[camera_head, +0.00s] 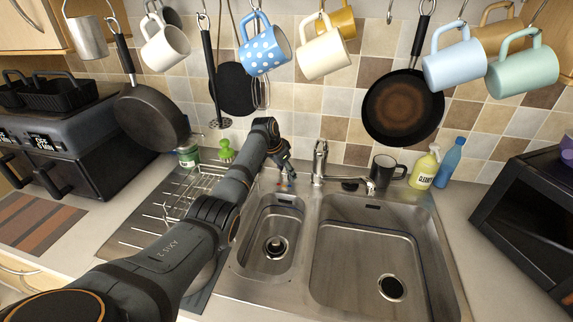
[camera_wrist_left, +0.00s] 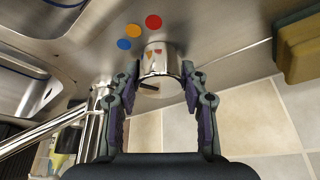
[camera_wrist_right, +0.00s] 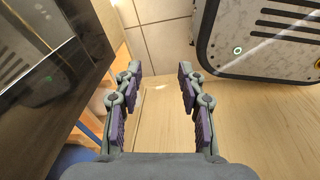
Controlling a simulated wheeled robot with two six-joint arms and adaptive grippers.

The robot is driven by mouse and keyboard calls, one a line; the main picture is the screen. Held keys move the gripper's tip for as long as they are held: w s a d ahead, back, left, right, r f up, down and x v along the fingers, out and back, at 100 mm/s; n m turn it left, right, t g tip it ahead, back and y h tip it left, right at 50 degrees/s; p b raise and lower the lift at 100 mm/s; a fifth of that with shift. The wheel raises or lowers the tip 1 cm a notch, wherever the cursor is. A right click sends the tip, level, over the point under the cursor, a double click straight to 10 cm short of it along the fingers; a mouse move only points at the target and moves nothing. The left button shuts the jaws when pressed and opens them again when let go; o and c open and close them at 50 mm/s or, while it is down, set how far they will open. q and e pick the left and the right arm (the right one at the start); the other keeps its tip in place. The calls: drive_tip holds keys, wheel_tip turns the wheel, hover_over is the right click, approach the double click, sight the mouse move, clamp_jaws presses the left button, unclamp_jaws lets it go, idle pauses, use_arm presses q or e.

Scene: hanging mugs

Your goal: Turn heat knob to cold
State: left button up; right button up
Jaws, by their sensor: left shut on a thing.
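The heat knob (camera_wrist_left: 160,60) is a short silver cylinder on the steel sink deck, seen in the left wrist view. Blue (camera_wrist_left: 124,44), orange (camera_wrist_left: 133,31) and red (camera_wrist_left: 153,22) dots lie in an arc beside its base. Small coloured marks show on its side, and a dark bar on its end; I cannot tell which dot the knob points at. My left gripper (camera_wrist_left: 159,88) is shut on the knob, one finger on each side. In the head view the left gripper (camera_head: 287,177) is behind the small basin and hides the knob. My right gripper (camera_wrist_right: 158,82) is open and empty.
The faucet (camera_head: 319,160) stands just right of the left gripper. A black mug (camera_head: 386,171) and a yellow bottle (camera_head: 424,168) are further right. A green brush (camera_head: 226,150) is to the left. Mugs and pans hang above. Wooden floor (camera_wrist_right: 155,130) lies below the right gripper.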

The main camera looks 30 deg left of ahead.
use_arm(q)
drive_tip(key=shift+n, duration=0.3)
drive_tip(key=o, duration=1.2)
drive_tip(key=shift+c, duration=0.2)
drive_tip(key=v, duration=1.2)
drive_tip(key=shift+s+f, duration=0.1)
drive_tip(key=shift+f, duration=0.05)
